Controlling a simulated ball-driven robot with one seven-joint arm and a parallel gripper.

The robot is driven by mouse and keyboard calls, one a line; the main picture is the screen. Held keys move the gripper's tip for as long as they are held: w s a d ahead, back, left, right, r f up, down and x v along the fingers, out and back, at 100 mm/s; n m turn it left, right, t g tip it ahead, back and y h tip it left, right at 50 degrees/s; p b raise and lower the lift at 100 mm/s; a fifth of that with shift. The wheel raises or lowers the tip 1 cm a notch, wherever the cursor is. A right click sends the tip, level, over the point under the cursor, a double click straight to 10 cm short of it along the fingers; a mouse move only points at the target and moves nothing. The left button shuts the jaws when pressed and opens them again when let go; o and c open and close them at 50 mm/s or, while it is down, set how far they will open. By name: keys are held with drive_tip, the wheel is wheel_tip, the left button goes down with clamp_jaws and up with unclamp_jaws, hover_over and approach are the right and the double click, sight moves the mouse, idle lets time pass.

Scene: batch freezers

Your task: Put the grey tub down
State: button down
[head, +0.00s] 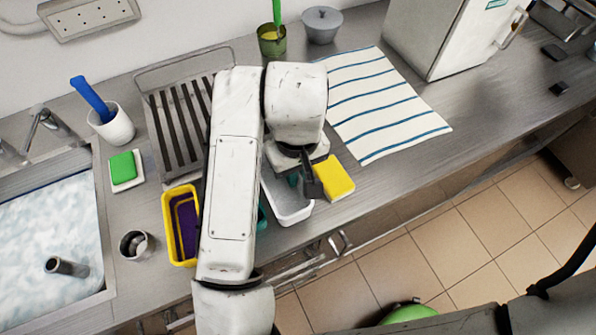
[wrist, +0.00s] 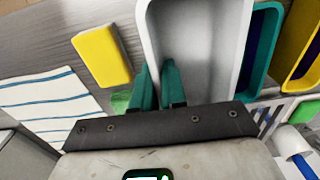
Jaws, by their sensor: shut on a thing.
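The grey tub (head: 288,208) is a pale, open, empty rectangular container near the counter's front edge, partly hidden by my arm in the head view. In the wrist view the grey tub (wrist: 205,45) fills the upper middle. My gripper (wrist: 160,78) is shut on its side wall, with one teal finger inside and one outside. In the head view my gripper (head: 297,180) is mostly hidden under the wrist. I cannot tell whether the tub's base touches the counter.
A yellow sponge (head: 334,178) lies close right of the tub. A teal tub (wrist: 263,45) and a yellow tub (head: 180,225) stand to its left in the head view. A striped towel (head: 380,105) lies behind right. The counter's front edge (head: 385,200) is close.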

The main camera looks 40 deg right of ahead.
drive_tip(key=f, duration=0.1)
drive_tip(key=w+d+f, duration=0.1)
drive_tip(key=f, duration=0.1)
drive_tip(key=shift+w+d, duration=0.35)
drive_tip(key=shift+d, duration=0.05)
drive_tip(key=shift+w+d+f+p, duration=0.1)
drive_tip(key=shift+f+p, duration=0.2)
drive_tip(key=shift+f, duration=1.4)
drive_tip(key=shift+f, duration=0.2)
drive_tip(key=c, duration=1.2)
unclamp_jaws()
drive_tip(key=shift+r, duration=0.1)
wheel_tip(320, 180, up, 12)
drive_tip(key=shift+d+r, duration=0.1)
drive_tip(key=shift+r, duration=0.05)
